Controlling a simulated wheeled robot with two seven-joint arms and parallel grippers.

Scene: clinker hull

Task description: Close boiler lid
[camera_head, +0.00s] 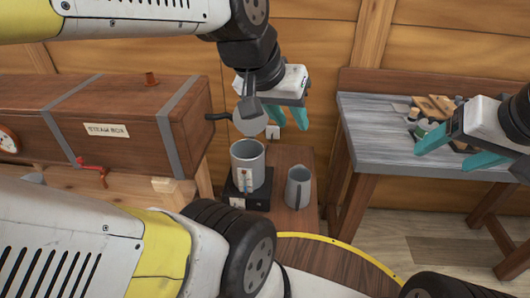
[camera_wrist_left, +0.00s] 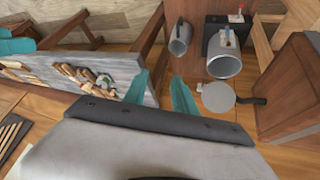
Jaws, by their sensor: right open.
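The boiler (camera_head: 248,166) is a grey metal cylinder on a black base, with its round mouth uncovered. Its round grey lid (camera_head: 250,120) stands open above and behind the mouth, with a dark handle (camera_head: 218,116) sticking out to the left. In the left wrist view the lid (camera_wrist_left: 218,97) lies beside the boiler's mouth (camera_wrist_left: 224,67). My left gripper (camera_head: 288,117) is open and empty, just right of the lid; its teal fingers (camera_wrist_left: 160,92) are apart from the lid. My right gripper (camera_head: 460,150) is open over the grey workbench at the right.
A grey jug (camera_head: 299,187) stands right of the boiler on a small wooden stand (camera_head: 288,157). The long brown steam box (camera_head: 150,128) is at the left. The workbench (camera_head: 365,125) holds small bottles and blocks. A wooden wall rises close behind the boiler.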

